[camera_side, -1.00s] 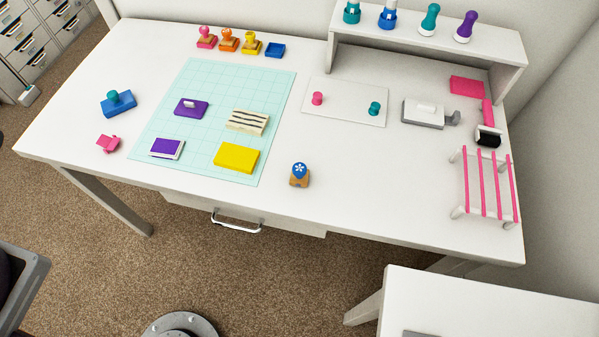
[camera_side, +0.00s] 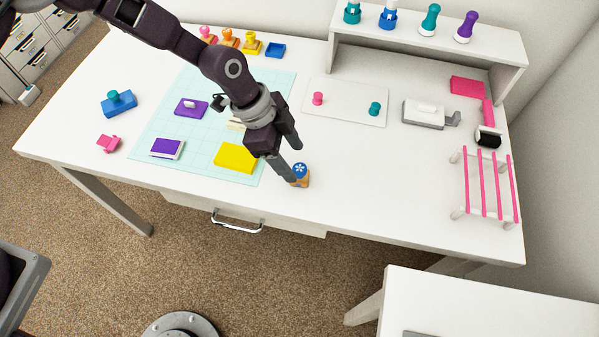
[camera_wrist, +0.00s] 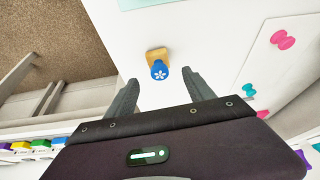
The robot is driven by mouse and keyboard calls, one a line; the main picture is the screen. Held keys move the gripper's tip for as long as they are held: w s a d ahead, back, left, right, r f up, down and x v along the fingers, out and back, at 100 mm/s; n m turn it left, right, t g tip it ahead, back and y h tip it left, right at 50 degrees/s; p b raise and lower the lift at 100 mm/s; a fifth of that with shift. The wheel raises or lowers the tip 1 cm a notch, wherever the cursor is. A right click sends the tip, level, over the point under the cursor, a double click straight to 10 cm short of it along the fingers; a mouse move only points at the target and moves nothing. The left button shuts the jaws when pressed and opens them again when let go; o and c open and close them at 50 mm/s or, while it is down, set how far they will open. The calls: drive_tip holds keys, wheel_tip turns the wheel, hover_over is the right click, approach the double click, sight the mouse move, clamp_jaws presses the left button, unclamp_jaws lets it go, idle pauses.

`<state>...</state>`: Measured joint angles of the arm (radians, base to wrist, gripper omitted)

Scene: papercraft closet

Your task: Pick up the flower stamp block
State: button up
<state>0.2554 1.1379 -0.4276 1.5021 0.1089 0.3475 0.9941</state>
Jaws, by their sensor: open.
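The flower stamp block has a wooden base and a blue knob with a white flower on top. It stands upright near the front edge of the white desk in the side view (camera_side: 301,173). It also shows in the wrist view (camera_wrist: 158,70), ahead of and between the fingertips. My gripper (camera_side: 294,161) is open and empty, close to the stamp, with its fingers pointing down toward it. In the wrist view the two fingers (camera_wrist: 161,80) are spread wide on either side of the stamp. Whether a finger touches the stamp cannot be told.
A yellow pad (camera_side: 232,158) lies left of the stamp on the teal cutting mat (camera_side: 211,135). A white sheet (camera_side: 346,101) with pink and teal knobs lies behind. A pink-railed rack (camera_side: 485,186) stands at the right. The desk right of the stamp is clear.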

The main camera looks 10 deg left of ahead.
sight(297, 168)
drive_tip(key=x, duration=0.5)
drive_tip(key=shift+f, duration=0.45)
clamp_jaws()
